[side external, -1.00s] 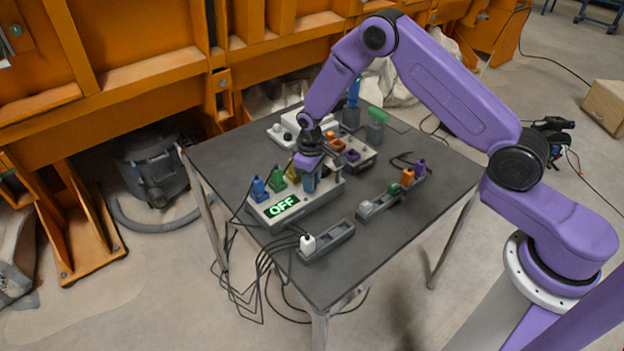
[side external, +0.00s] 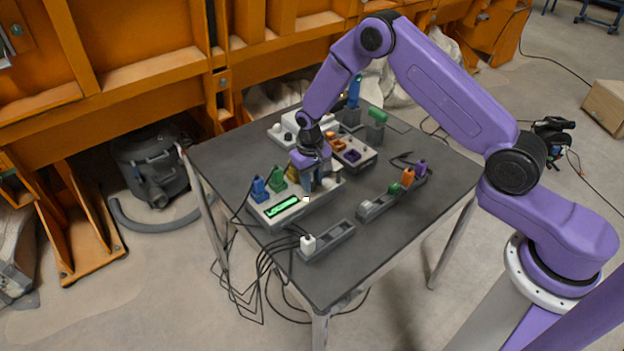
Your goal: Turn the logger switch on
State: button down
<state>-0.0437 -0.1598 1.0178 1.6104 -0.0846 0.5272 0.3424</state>
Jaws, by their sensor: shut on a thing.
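The logger box (side external: 325,198) is a light grey unit on the dark table. Its front display (side external: 283,207) is lit as a solid green bar with small dark lettering, too small to read surely. My gripper (side external: 307,187) is low over the right part of the box's top, shut on the logger switch, which the fingers mostly hide. A small white spot (side external: 306,200) shows just below the fingers. Blue (side external: 259,189) and green (side external: 278,178) plugs stand on the box to the left of my gripper, with a yellow plug partly hidden behind it.
A grey strip with a white plug (side external: 307,243) lies in front. Another strip with green, orange and purple plugs (side external: 408,178) lies to the right. A tray with orange and purple pieces (side external: 353,155) stands behind. The table's front right is clear.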

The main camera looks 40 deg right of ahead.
jog(key=c, duration=0.8)
grip_release()
jog(key=shift+c, duration=0.2)
jog(key=shift+r, duration=0.1)
notch_tip(320, 180, up, 17)
jog(key=shift+a+r, duration=0.15)
jog(key=shift+a, duration=0.25)
jog(key=s+a+r+n, duration=0.4)
jog(key=s, duration=0.5)
jog(key=s+d+r+n, duration=0.1)
jog(key=s+d+n, duration=0.1)
jog(key=s, duration=0.7)
jog(key=s+d+n, duration=0.3)
jog(key=s+n, duration=0.1)
jog(key=s, duration=0.6)
jog(key=s+d+r+n+y, duration=0.1)
jog(key=s+d+n, duration=0.1)
jog(key=s, duration=0.7)
jog(key=shift+s+d+r+n, duration=0.3)
jog(key=shift+s+n, duration=0.05)
jog(key=shift+n, duration=0.35)
